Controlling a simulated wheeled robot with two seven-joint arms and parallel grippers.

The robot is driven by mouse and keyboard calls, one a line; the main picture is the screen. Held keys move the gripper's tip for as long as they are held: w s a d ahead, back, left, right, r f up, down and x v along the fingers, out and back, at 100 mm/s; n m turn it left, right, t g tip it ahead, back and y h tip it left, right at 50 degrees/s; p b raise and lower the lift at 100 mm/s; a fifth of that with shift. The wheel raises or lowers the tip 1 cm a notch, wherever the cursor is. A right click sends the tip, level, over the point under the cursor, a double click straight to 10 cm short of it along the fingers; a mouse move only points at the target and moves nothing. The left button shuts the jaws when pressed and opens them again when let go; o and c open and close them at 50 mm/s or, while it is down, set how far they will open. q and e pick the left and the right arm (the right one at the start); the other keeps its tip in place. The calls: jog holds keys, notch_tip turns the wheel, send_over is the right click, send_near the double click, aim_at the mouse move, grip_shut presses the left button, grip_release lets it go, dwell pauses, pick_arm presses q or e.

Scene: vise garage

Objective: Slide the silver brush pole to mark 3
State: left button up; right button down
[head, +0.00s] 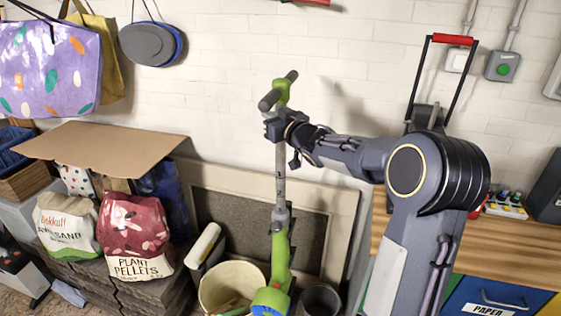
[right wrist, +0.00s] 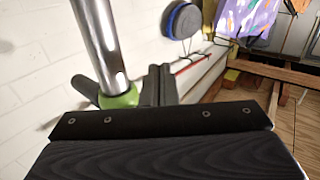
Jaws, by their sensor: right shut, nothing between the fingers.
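The silver pole (head: 280,165) belongs to a green upright tool and stands nearly vertical in front of the wall. A green handle piece (head: 283,92) with dark grips tops it, and a green lower body (head: 279,255) is below. My right gripper (head: 273,128) is at the pole's upper end, just under the handle. In the right wrist view the shut fingers (right wrist: 158,85) appear beside the silver pole (right wrist: 99,40) and its green collar (right wrist: 119,98), with nothing between them. I cannot tell whether they touch the pole. No numbered marks are readable. My left gripper is not in view.
A cream bucket (head: 232,290) and a dark pot (head: 321,300) flank the tool's base. A framed panel (head: 338,215) leans behind it. Bags of pellets (head: 133,235) and sand stand left. A wooden bench (head: 490,255) is right. Bags hang at upper left.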

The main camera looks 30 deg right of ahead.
jog(key=s+f, duration=0.1)
jog(key=s, duration=1.1)
jog(key=shift+d, duration=0.25)
dwell(0.5)
dwell(0.5)
jog(key=s+a+f+g+y+b, duration=0.1)
jog(key=s+a+f+g, duration=0.3)
jog(key=s, duration=0.5)
jog(key=s+a+f+m+g+y, duration=0.1)
jog(key=s+a+f+g, duration=0.3)
jog(key=s+a+f, duration=0.3)
jog(key=s+a+f+m+g+y+b, duration=0.1)
jog(key=s+a+f+g, duration=0.3)
jog(key=s, duration=0.8)
jog(key=a+f, duration=0.2)
jog(key=a, duration=0.2)
jog(key=shift+s+f+b, duration=0.25)
jog(key=shift+s+b, duration=0.05)
jog(key=shift+s, duration=0.05)
jog(key=c, duration=2.1)
grip_release()
